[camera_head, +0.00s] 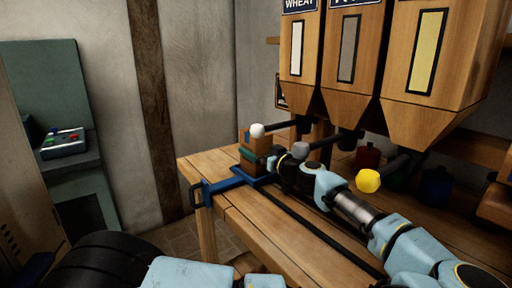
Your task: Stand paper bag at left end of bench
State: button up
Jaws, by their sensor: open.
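The wooden bench (240,221) runs from its left end, near the middle of the picture, toward the lower right. A small upright brown block-like thing with a dark green band, perhaps the paper bag (254,163), stands near the bench's left end. My arm reaches along the bench from the lower right. My gripper (269,166) is open at this brown thing's right side, low over the bench. The fingers are small and partly hidden, so I cannot tell whether they touch it. A blue frame-like fixture (213,188) lies at the left end, in front of the brown thing.
Three wooden hoppers (354,60) hang over the bench, with levers ending in white (257,130), grey (301,150) and yellow (368,180) knobs. Red (367,157) and blue (436,188) containers stand behind my arm. A control box (64,143) is at far left.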

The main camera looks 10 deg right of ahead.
jog(key=b+v, duration=0.1)
jog(key=v, duration=0.7)
jog(key=shift+r, duration=0.2)
jog(key=p+x, duration=0.2)
jog(key=x, duration=0.4)
jog(key=shift+w+f, duration=0.2)
jog(key=shift+w, duration=0.15)
jog(key=p+x, duration=0.3)
jog(key=x, duration=0.2)
jog(key=shift+a, duration=0.1)
jog(key=shift+w, duration=0.1)
jog(key=shift+f, duration=0.1)
jog(key=shift+c, duration=0.4)
jog(key=c, duration=1.5)
grip_shut()
